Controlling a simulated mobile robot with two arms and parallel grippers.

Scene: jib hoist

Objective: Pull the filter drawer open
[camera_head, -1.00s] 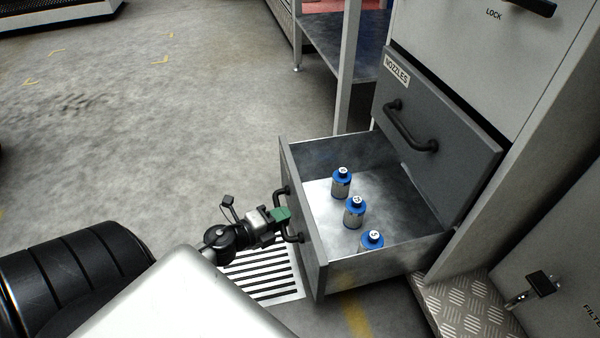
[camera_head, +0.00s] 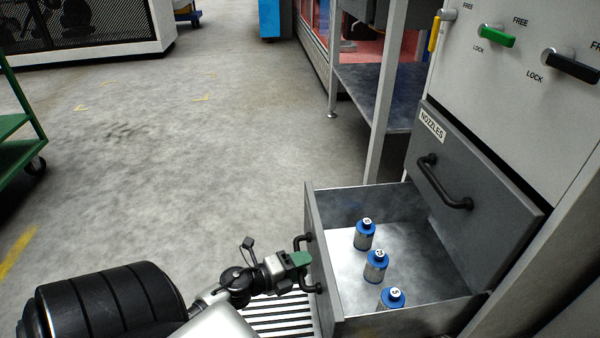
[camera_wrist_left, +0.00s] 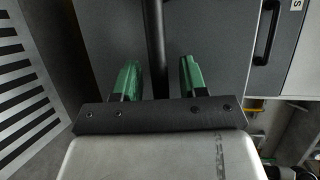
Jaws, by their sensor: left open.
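The filter drawer (camera_head: 322,262) stands open below the drawer labelled NOZZLES. Three blue-capped filters (camera_head: 375,267) with numbered tops stand upright in a row inside it. Its dark bar handle (camera_head: 300,242) is on the front panel. My left gripper (camera_head: 298,262) is at this handle. In the left wrist view the handle bar (camera_wrist_left: 155,45) passes between the two green fingertips (camera_wrist_left: 160,78), which are open with a gap on each side of the bar. My right gripper is not in view.
The NOZZLES drawer (camera_head: 470,190) is shut, its own handle above the open drawer. Green and black lock levers (camera_head: 495,37) sit on the cabinet above. A green cart (camera_head: 18,140) stands far left. The floor between is clear.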

